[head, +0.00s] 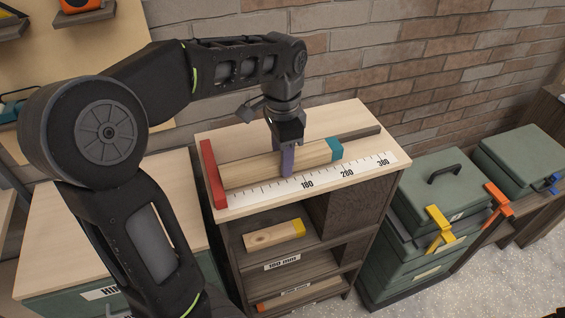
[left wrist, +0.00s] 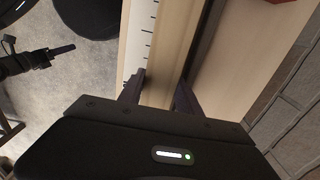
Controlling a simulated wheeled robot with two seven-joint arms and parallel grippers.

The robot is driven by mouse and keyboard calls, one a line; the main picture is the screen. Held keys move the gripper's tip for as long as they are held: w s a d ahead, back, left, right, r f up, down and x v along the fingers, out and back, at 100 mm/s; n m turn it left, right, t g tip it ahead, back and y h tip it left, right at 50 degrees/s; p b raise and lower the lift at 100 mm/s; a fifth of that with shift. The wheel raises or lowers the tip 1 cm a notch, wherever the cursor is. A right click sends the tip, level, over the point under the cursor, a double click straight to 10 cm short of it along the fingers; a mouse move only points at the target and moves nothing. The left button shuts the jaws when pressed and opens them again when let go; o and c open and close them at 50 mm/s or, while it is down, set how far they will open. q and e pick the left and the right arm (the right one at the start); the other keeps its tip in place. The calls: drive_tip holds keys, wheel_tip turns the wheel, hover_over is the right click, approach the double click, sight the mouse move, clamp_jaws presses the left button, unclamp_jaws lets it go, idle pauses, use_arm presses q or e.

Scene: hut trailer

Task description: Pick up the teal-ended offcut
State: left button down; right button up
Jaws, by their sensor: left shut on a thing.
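The teal-ended offcut is a long pale wooden bar (head: 245,172) with a teal right end (head: 336,150). It lies along the measuring scale (head: 268,191) on the cabinet top, its left end at the red stop (head: 211,174); I cannot tell whether they touch. My left gripper (head: 288,163) comes down from above and is shut on the bar, right of its middle. The left wrist view shows the bar (left wrist: 172,40) between its two fingers (left wrist: 158,88). A dark gripper with a purple finger (left wrist: 60,50), apparently my right one, shows at the left there.
A yellow-ended offcut (head: 273,236) lies on the shelf below, with another piece (head: 297,295) lower down. Green cases (head: 440,190) with yellow and orange latches stand to the right. A brick wall (head: 420,60) is behind. A dark strip (head: 361,133) runs behind the bar.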

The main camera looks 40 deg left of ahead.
use_arm(q)
wheel_tip(320, 180, up, 6)
drive_tip(key=shift+f, duration=0.15)
drive_tip(key=shift+r+p, duration=0.75)
drive_tip(key=shift+r, duration=0.1)
drive_tip(key=shift+r+p, duration=0.45)
drive_tip(key=shift+p, duration=0.05)
drive_tip(key=shift+f, duration=0.1)
